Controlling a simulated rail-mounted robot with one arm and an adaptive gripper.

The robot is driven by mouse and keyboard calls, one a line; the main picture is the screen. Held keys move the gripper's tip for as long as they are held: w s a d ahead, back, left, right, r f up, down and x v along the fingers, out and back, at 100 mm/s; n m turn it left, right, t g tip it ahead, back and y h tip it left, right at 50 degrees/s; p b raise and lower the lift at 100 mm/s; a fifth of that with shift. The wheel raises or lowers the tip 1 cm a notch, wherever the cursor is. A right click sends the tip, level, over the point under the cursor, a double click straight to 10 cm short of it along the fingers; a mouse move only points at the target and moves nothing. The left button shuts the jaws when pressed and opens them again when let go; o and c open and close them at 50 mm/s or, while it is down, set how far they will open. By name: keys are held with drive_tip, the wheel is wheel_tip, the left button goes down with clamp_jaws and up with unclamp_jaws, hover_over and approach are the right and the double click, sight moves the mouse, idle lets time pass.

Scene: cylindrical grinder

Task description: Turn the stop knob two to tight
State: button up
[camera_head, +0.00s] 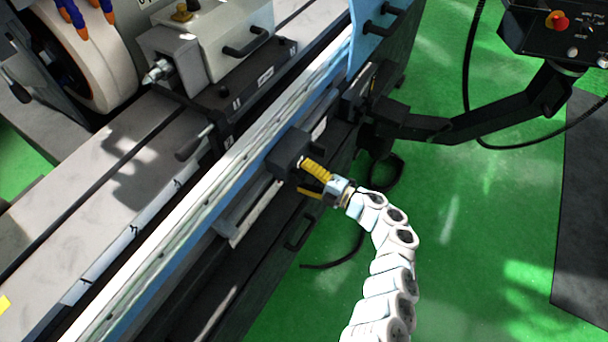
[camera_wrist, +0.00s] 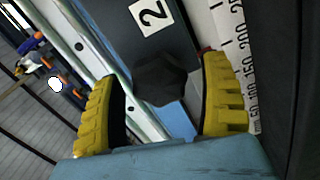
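The stop knob two (camera_wrist: 162,82) is a black, lobed knob in the middle of the wrist view, below a white label marked "2" (camera_wrist: 150,14) on a dark block. My gripper (camera_wrist: 161,70) has its two yellow fingers apart, one on each side of the knob. A gap shows between the left finger and the knob; the right finger is closer, and I cannot tell whether it touches. In the head view my gripper (camera_head: 303,178) is at the dark stop block (camera_head: 288,150) on the machine's front rail. The knob is not clearly visible there.
A white ruler scale (camera_wrist: 235,40) runs beside the block in the wrist view. In the head view a black arm (camera_head: 480,122) carries a control box (camera_head: 560,40) at right. The machine table (camera_head: 110,180) lies left. Green floor (camera_head: 470,240) is open at lower right.

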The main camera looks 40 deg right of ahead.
drive_tip(key=shift+s, duration=0.1)
drive_tip(key=v, duration=1.2)
idle(0.5)
